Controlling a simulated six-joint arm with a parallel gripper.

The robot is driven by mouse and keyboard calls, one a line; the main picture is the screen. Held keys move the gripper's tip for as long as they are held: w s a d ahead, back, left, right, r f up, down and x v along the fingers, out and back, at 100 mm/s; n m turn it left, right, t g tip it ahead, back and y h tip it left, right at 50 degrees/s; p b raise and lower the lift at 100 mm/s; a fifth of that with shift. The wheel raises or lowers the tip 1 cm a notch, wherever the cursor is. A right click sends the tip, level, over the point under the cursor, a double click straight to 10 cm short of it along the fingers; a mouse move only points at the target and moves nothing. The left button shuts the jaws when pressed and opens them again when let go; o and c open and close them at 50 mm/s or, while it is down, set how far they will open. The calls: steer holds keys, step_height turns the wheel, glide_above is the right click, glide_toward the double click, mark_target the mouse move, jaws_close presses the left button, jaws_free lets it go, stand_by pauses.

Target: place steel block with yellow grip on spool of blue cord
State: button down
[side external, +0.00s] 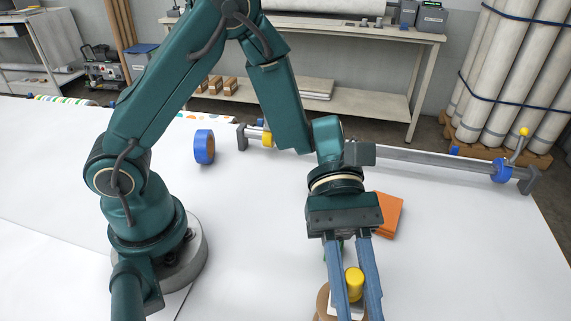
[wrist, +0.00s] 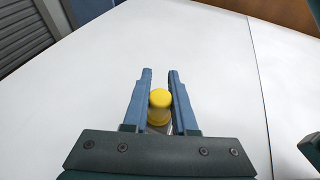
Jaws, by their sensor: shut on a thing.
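My gripper (side external: 358,308) is at the bottom of the side view, its blue fingers pointing down. It is shut on the steel block with yellow grip; the yellow grip (side external: 354,283) shows between the fingers. In the wrist view the yellow grip (wrist: 159,103) sits between the fingers of my gripper (wrist: 160,73), with a little of the grey block (wrist: 160,128) below it. A blue round roll (side external: 204,147) stands on edge at the left of the table. A tan round edge (side external: 322,300) shows beside the fingers, mostly hidden. I cannot tell which of these is the spool of blue cord.
An orange block (side external: 387,215) lies behind my gripper. A long metal roller bar (side external: 420,160) with blue and yellow collars crosses the table's back. The white table (side external: 460,260) is clear at right. A bench and wrapped rolls stand behind.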

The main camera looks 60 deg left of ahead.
steer(key=shift+f, duration=0.3)
steer(key=shift+f, duration=0.1)
steer(key=c, duration=0.7)
jaws_free()
steer(key=v, duration=1.1)
steer(key=s+a+r+m+t+y, duration=0.1)
steer(key=s+a+m+t+y, duration=0.1)
steer(key=a+m+t+y, duration=0.2)
steer(key=s+a+m+t+y, duration=0.1)
steer(key=a+m+t+y, duration=0.3)
steer(key=s+a+r+m+t+y, duration=0.1)
steer(key=s+a+m+t+y, duration=0.1)
steer(key=a+m+t+y, duration=0.1)
steer(key=shift+s+a+r+m+t+y, duration=0.15)
steer(key=shift+a+m+t+y, duration=0.05)
steer(key=shift+a+m+y, duration=0.25)
steer(key=shift+s+a+r+m+t+y, duration=0.2)
steer(key=shift+a+m+y, duration=0.15)
steer(key=shift+a+m, duration=0.15)
